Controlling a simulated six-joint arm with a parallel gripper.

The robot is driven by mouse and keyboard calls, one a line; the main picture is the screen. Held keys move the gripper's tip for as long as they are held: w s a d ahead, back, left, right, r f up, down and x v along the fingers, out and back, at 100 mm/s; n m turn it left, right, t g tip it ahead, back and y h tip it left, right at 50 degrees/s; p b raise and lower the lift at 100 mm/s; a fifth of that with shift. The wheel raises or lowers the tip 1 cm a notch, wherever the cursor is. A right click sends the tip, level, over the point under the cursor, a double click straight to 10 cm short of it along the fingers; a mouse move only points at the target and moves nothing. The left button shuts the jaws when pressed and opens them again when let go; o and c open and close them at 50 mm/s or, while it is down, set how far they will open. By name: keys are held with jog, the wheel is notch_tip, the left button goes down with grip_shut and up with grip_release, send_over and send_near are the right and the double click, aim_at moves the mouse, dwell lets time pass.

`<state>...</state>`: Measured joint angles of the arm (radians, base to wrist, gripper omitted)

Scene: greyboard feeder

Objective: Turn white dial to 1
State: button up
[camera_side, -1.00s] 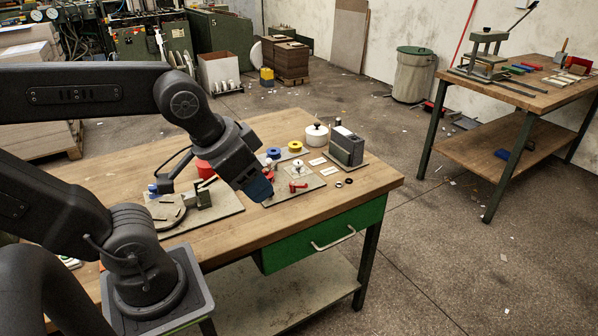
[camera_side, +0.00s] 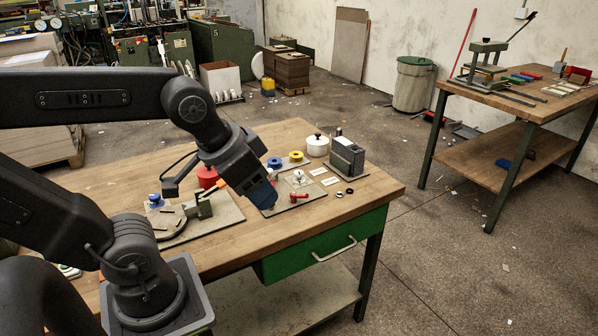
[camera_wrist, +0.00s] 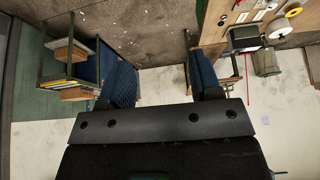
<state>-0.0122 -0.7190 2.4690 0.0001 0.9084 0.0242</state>
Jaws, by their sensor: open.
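The white dial (camera_side: 298,177) is a small pale knob on a grey plate (camera_side: 284,205) near the right end of the wooden bench in the side view. I cannot read any numbers on the dial. My gripper (camera_side: 267,202) hangs tilted at the left part of the plate, left of the dial, with blue fingers. In the wrist view, my gripper (camera_wrist: 160,75) has its two fingers wide apart with nothing between them. I cannot make out the dial in the wrist view.
Behind the dial are a blue spool (camera_side: 274,163), a yellow spool (camera_side: 296,157) and a white pot (camera_side: 317,145). A dark grey box (camera_side: 347,157) is to the right. Another grey plate with a curved fixture (camera_side: 172,222) is to the left. The bench's front right corner is clear.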

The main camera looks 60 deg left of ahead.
jog(key=w+a+r+m+g, duration=0.1)
jog(key=w+a+r, duration=0.15)
jog(key=w, duration=0.35)
jog(key=w+a+r+m+g, duration=0.1)
jog(key=w+a+r, duration=0.15)
jog(key=w, duration=0.25)
jog(key=m+g, duration=0.4)
jog(key=m, duration=0.1)
send_over(299, 172)
notch_tip(299, 172, down, 17)
notch_tip(299, 172, down, 14)
jog(key=shift+r, duration=0.25)
jog(key=shift+c, duration=0.2)
jog(key=c, duration=0.9)
